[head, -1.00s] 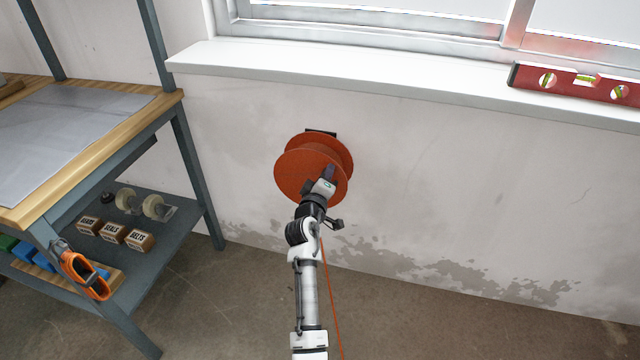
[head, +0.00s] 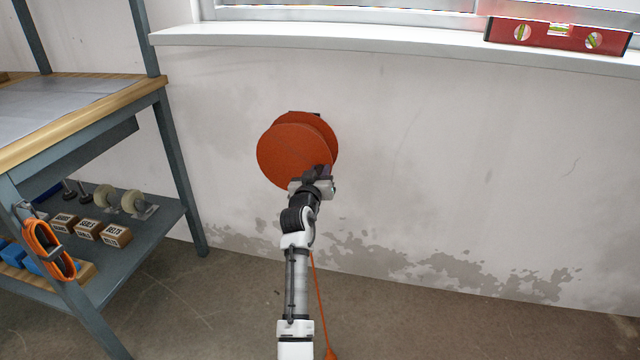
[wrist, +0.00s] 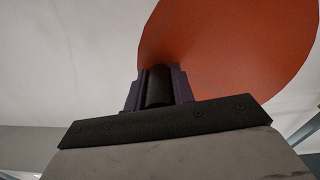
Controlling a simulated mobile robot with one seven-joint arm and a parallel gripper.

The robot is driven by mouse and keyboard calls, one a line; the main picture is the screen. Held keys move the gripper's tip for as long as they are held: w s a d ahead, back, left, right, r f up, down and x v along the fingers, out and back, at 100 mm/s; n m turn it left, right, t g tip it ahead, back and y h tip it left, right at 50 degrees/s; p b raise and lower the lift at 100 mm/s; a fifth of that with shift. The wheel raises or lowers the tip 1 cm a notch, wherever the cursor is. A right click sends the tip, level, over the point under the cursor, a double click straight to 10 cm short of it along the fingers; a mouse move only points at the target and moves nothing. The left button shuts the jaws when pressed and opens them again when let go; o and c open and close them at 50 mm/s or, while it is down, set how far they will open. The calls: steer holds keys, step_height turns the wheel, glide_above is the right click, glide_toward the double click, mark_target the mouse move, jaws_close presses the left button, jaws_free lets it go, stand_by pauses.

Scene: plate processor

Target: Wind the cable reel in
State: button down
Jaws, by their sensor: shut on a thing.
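The orange cable reel (head: 292,152) is mounted on the wall below the window sill, its round front flange facing me. My gripper (head: 318,173) is at the lower right edge of the flange. In the wrist view the gripper (wrist: 158,88) is shut on a dark cylindrical handle (wrist: 158,85), with the orange flange (wrist: 235,50) behind it. An orange cable (head: 321,300) runs down behind my arm to the floor, where an orange end piece (head: 331,354) shows at the bottom edge.
A workbench (head: 90,130) with a lower shelf stands at the left. The wall right of the reel is clear.

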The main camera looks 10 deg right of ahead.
steer(key=shift+a+f+b, duration=0.15)
steer(key=shift+f+b, duration=0.45)
steer(key=shift+f, duration=0.6)
steer(key=shift+a, duration=0.1)
steer(key=c, duration=1.2)
jaws_free()
steer(key=shift+w, duration=0.1)
